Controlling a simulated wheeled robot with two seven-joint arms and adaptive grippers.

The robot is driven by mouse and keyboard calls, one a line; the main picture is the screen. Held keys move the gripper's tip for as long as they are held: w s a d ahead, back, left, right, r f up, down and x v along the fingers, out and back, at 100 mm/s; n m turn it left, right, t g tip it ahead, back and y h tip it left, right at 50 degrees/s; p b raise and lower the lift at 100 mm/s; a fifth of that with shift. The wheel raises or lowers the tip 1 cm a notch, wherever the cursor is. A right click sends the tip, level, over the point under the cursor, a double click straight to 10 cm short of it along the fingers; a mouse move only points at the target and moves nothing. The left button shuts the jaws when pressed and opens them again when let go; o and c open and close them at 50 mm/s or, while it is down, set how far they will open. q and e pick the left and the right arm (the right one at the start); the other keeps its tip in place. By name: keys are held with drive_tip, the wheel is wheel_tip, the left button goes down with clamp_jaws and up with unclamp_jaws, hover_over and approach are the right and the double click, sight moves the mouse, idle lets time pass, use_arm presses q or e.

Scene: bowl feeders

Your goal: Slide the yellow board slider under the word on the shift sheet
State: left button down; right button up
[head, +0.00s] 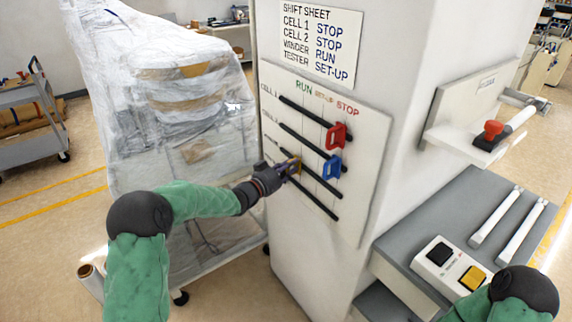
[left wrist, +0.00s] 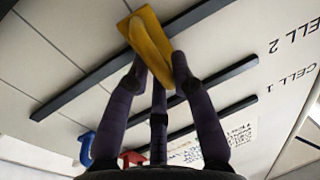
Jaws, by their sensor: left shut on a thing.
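The yellow slider (head: 296,162) sits on the third bar of the white board (head: 375,150), toward that bar's left part. It also shows in the left wrist view (left wrist: 148,36) as a yellow block on a dark bar. My left gripper (head: 286,168) is shut on it, with dark fingers (left wrist: 158,80) at its near end. The shift sheet (head: 318,40) above lists CELL 1 STOP, CELL 2 STOP, WANDER RUN and TESTER SET-UP. The board is headed RUN, SET-UP, STOP. The gripper partly hides the slider in the head view, so its exact column is hard to tell.
A red slider (head: 336,134) and a blue slider (head: 332,167) are on the upper bars, toward STOP. A plastic-wrapped machine (head: 185,120) stands left of the cabinet. A grey ledge (head: 455,215) with a button box (head: 438,254) is at right.

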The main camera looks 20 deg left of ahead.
use_arm(q)
drive_tip(key=shift+s+f, duration=0.1)
drive_tip(key=shift+f, duration=0.6)
drive_tip(key=c, duration=1.2)
unclamp_jaws()
drive_tip(key=shift+o, duration=0.3)
drive_tip(key=shift+a+r, duration=0.1)
drive_tip(key=shift+a, duration=0.05)
drive_tip(key=shift+r, duration=0.25)
drive_tip(key=v, duration=1.2)
drive_tip(key=shift+f, duration=0.15)
